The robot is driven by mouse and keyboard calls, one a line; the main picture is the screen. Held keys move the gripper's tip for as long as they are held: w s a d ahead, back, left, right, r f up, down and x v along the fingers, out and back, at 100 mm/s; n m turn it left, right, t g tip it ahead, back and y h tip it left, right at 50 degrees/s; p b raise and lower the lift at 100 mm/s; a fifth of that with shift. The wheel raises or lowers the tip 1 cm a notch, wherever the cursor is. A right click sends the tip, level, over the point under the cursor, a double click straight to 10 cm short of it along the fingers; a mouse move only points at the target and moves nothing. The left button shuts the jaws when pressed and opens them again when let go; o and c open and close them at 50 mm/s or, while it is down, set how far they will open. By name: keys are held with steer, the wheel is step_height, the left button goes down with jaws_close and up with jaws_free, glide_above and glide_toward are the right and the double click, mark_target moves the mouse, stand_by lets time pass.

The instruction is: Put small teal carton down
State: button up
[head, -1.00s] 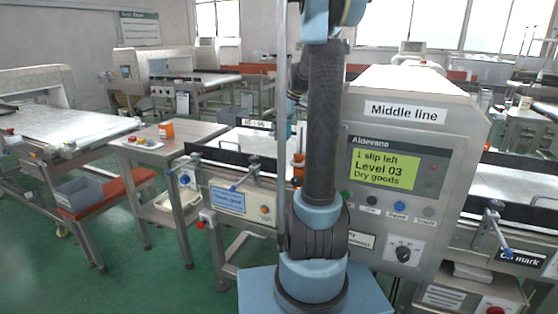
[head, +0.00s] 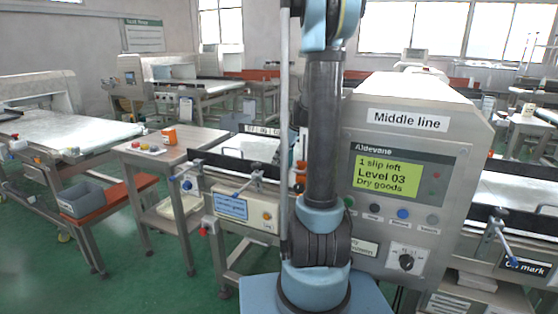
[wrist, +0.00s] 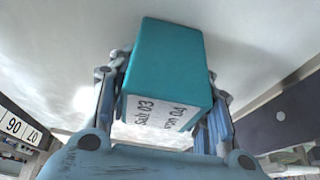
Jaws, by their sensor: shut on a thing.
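The small teal carton (wrist: 172,62) fills the middle of the wrist view. It has a white printed label (wrist: 158,113) reading "Salt 03" and a partly legible "04". My gripper (wrist: 168,78) is shut on it, one finger along each side. A broad pale surface (wrist: 60,65) lies behind the carton. I cannot tell whether the carton touches it. In the head view my arm stands in front of the Middle line machine (head: 408,120), and neither my gripper nor the carton can be made out there.
A number strip (wrist: 18,130) and a dark rail (wrist: 285,120) flank the pale surface. In the head view, a steel side table (head: 185,150) holds an orange item (head: 169,136) and a small plate of coloured things. Green floor is open at lower left.

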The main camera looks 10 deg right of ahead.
steer(key=o, duration=1.1)
steer(key=v, duration=1.2)
steer(key=shift+d, duration=0.1)
